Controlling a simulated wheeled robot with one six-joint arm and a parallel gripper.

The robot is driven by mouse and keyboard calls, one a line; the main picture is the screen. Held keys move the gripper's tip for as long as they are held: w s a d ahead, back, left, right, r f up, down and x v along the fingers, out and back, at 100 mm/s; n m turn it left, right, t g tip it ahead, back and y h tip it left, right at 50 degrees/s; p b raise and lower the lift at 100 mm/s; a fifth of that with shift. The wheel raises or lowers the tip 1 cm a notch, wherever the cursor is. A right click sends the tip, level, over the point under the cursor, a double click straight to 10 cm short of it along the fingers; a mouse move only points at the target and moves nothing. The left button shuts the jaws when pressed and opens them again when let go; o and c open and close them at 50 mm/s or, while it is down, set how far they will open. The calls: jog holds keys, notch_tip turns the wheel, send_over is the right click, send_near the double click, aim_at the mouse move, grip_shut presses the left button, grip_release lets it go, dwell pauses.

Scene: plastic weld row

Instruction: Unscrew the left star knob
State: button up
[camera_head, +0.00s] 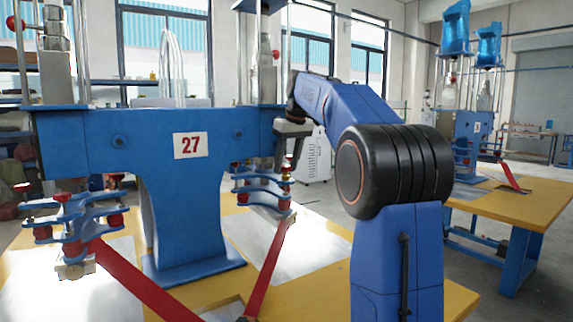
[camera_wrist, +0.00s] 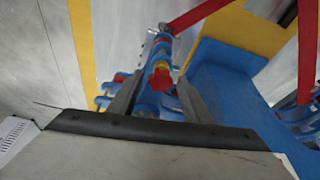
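A blue press (camera_head: 190,190) with a "27" plate carries a left clamp assembly (camera_head: 75,215) and a right clamp assembly (camera_head: 262,188), each with blue plates and red knobs. My gripper (camera_head: 288,156) points down over the right assembly. In the wrist view its two grey fingers (camera_wrist: 161,80) stand apart, with a red knob (camera_wrist: 160,76) and a yellow part between or just beyond their tips. I see no clear contact. The fingers partly hide the blue plates.
Red bars (camera_head: 150,285) slope from both assemblies over the yellow table (camera_head: 330,218). A second blue press (camera_head: 470,130) stands on another yellow table (camera_head: 510,200) at right. Floor shows between the tables.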

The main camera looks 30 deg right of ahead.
jog(key=m+h, duration=0.1)
jog(key=m, duration=0.5)
jog(key=shift+a+h, duration=0.2)
jog(key=shift+h, duration=0.2)
jog(key=m+g+h, duration=0.1)
jog(key=m, duration=0.4)
jog(key=shift+w, duration=0.2)
jog(key=m, duration=0.3)
jog(key=m+g+h, duration=0.1)
jog(key=m, duration=0.2)
jog(key=shift+a+g, duration=0.15)
jog(key=shift+g, duration=0.15)
jog(key=m+g, duration=0.1)
jog(key=m, duration=0.4)
jog(key=shift+w, duration=0.15)
jog(key=shift+m+g, duration=0.3)
jog(key=shift+m, duration=0.1)
jog(key=shift+f, duration=0.1)
jog(key=shift+c, duration=0.2)
jog(key=c, duration=0.8)
jog(key=shift+c, duration=0.2)
